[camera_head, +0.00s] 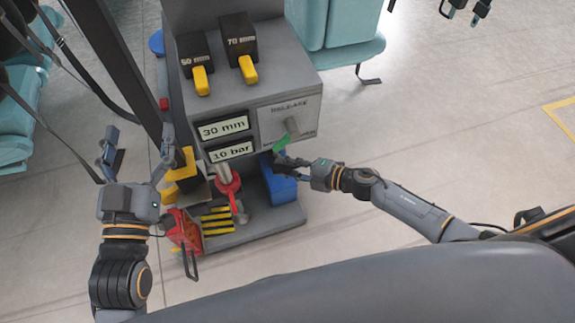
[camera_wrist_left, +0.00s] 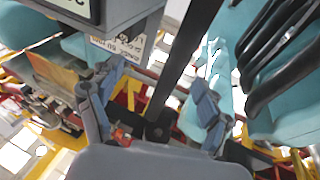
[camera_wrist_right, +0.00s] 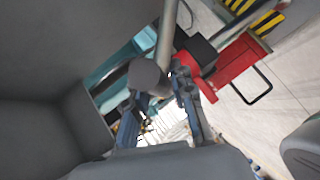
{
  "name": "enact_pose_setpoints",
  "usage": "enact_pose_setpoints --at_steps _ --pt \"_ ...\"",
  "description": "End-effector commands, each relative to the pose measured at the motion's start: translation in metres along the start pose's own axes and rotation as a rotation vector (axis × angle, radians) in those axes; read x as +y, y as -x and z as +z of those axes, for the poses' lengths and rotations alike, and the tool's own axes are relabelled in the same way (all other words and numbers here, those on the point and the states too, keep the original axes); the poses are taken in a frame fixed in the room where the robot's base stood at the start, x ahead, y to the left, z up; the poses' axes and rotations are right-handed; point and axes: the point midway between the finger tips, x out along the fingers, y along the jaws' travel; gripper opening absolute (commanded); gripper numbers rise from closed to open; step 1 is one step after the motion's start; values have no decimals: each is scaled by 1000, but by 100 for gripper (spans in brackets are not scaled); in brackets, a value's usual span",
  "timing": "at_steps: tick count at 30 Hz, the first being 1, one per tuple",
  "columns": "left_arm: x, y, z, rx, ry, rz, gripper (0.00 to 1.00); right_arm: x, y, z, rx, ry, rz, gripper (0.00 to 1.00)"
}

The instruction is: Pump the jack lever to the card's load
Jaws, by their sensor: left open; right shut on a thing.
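The grey jack stand (camera_head: 265,92) has plates reading 30 mm (camera_head: 223,127) and 10 bar (camera_head: 231,151), and a panel marked RELEASE with a grey knob (camera_head: 292,126). A green handle (camera_head: 287,147) slants below the knob. My right gripper (camera_head: 277,162) is shut at this handle. In the right wrist view a grey cylinder (camera_wrist_right: 150,79) covers part of the grip. The jack lever appears to be the silver tube (camera_head: 222,173) on a red part, left of this gripper. My left gripper (camera_head: 137,160) is open and empty, left of the stand; its spread fingers show in the left wrist view (camera_wrist_left: 152,112).
Blocks marked 50 mm (camera_head: 194,52) and 70 mm (camera_head: 240,38) with yellow tabs stand on top. A red box (camera_head: 181,230) with a dark handle is low beside my left gripper. A dark post (camera_head: 118,65) rises there. Teal seats (camera_head: 340,55) stand behind. Floor right is clear.

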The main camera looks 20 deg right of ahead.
Motion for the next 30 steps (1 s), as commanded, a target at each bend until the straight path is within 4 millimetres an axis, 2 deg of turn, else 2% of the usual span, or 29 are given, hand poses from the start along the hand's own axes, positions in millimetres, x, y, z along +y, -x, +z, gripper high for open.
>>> enact_pose_setpoints --at_steps 1,8,15,21,30 --pt "-2 1 7 -56 -2 -3 79 11 -2 1 -2 10 9 0" --pt "-8 14 52 -314 -7 -18 79 20 -4 4 -4 0 -1 0" --pt "-14 40 90 -558 -9 -33 79 31 -8 8 -5 -2 -5 0" --pt "-16 53 104 -650 -8 -38 79 35 -10 11 -6 -1 -5 0" --pt "-16 54 106 -656 -8 -38 79 35 -10 12 -7 -1 -4 0"
